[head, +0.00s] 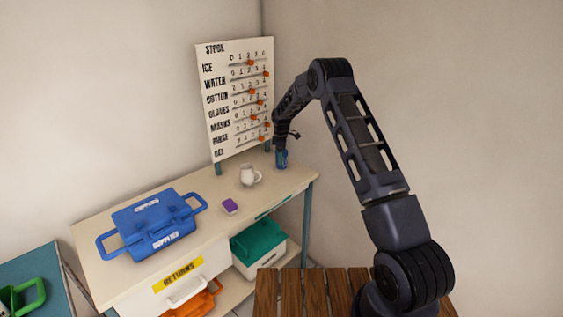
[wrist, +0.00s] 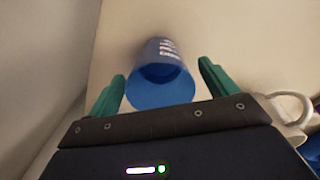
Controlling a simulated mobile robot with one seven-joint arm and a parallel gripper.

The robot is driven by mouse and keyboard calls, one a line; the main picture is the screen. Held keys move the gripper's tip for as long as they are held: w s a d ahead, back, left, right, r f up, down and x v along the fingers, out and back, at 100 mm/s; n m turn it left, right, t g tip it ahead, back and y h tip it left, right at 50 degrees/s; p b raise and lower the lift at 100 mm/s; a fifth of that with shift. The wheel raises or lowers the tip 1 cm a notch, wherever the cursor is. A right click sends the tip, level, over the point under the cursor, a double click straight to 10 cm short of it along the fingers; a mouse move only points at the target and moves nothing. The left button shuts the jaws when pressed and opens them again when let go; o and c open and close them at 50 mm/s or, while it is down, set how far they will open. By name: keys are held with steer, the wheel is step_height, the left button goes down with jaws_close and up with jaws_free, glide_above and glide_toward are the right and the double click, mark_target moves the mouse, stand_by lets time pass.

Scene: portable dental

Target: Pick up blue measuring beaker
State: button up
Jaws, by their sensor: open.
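The blue measuring beaker (wrist: 160,88) has white markings on its side. In the wrist view it lies between my two green fingertips, with a visible gap on either side. In the head view the beaker (head: 282,159) is at the back right of the cream counter, small and partly hidden by my arm's end. My gripper (wrist: 163,82) is open, its fingers on both sides of the beaker.
A white jug (head: 249,175) stands left of the beaker; its handle edge shows in the wrist view (wrist: 290,110). A purple block (head: 230,206) and a blue case (head: 152,226) sit further left on the counter (head: 110,290). A stock board (head: 236,100) stands behind.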

steer(key=shift+f, duration=0.65)
steer(key=c, duration=1.1)
steer(key=shift+c, duration=0.2)
steer(key=shift+r, duration=0.25)
